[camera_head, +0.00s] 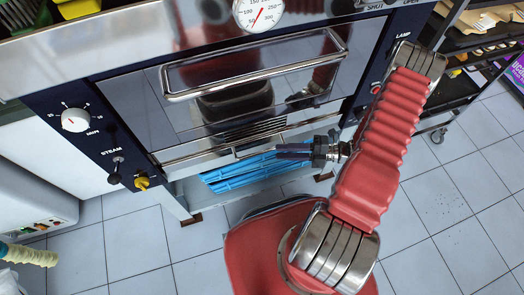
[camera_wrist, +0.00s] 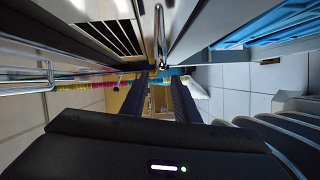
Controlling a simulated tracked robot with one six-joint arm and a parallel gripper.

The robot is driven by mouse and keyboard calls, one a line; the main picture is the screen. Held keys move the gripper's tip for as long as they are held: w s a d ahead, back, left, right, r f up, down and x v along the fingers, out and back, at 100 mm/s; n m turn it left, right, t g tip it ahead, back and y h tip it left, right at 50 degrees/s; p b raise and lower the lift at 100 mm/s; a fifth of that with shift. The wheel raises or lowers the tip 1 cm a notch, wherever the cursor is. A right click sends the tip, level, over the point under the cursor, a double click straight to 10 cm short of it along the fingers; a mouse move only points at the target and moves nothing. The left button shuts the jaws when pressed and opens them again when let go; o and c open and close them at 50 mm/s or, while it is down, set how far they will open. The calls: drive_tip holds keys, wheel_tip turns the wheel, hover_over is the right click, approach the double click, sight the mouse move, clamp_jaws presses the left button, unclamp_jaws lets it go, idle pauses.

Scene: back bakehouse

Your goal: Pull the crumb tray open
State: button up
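The crumb tray's steel front (camera_head: 205,159) runs as a narrow strip under the oven door, below the vent slots, and appears shut. A slim metal handle (camera_head: 250,151) shows on it. In the wrist view a bright metal bar, seemingly this handle (camera_wrist: 160,35), lies ahead of the gap between my fingers. My gripper (camera_head: 283,151) is low in front of the oven, pointing left along the tray front near the handle's right end. In the wrist view its two dark fingers (camera_wrist: 160,82) are apart with nothing visible between them. I cannot tell whether they touch the handle.
The oven door handle (camera_head: 258,72) juts out above. Blue crates (camera_head: 245,171) sit beneath the oven, close below my gripper. Control knobs (camera_head: 142,183) are at the left. A wheeled rack (camera_head: 470,62) stands at the right. The tiled floor (camera_head: 450,200) in front is mostly clear.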

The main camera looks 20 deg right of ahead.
sight(262, 151)
drive_tip(key=shift+x, duration=4)
drive_tip(key=shift+c, duration=0.5)
clamp_jaws()
